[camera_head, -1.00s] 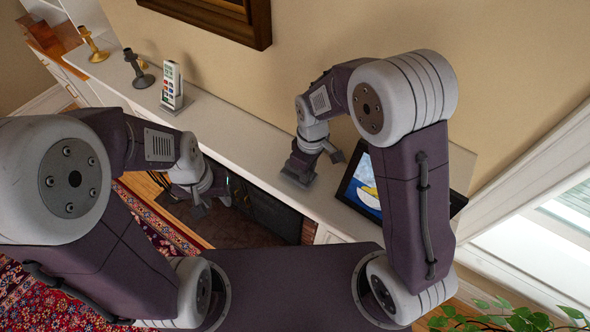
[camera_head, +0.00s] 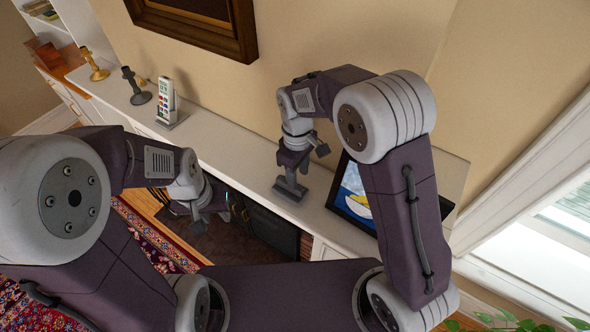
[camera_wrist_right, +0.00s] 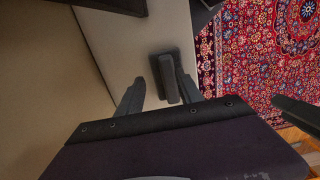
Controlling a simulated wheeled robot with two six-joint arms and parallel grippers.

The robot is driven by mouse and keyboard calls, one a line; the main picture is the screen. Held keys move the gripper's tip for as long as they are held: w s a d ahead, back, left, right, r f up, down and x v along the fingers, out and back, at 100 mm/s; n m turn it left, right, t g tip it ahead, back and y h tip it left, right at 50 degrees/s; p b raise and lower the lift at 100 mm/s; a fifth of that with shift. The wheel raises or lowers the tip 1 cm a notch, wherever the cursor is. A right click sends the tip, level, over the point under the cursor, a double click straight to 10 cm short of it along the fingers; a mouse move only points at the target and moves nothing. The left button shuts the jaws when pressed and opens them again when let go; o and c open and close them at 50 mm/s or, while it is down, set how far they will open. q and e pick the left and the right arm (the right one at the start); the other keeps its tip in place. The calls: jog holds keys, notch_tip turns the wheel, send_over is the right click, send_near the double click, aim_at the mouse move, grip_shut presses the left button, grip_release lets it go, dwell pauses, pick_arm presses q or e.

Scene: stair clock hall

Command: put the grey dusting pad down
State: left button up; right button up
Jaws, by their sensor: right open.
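The grey dusting pad (camera_head: 290,190) lies on the white mantel shelf (camera_head: 235,150), to the left of the framed picture. Its raised grip shows in the right wrist view (camera_wrist_right: 167,80). My right gripper (camera_head: 304,160) is just above the pad. Its fingers (camera_wrist_right: 160,90) are spread to either side of the pad's grip, with a gap visible on both sides. My left gripper (camera_head: 211,220) hangs low in front of the fireplace, away from the pad. It looks open and empty.
A framed picture (camera_head: 352,195) leans close to my right arm. A white device on a stand (camera_head: 166,103), a dark candlestick (camera_head: 136,87) and a brass candlestick (camera_head: 94,65) stand further left on the shelf. The shelf between the device and pad is clear.

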notch_tip(320, 180, up, 9)
jog(key=shift+a+f+b, duration=0.15)
jog(key=shift+a+b, duration=0.1)
jog(key=shift+b, duration=0.05)
jog(key=shift+a, duration=0.15)
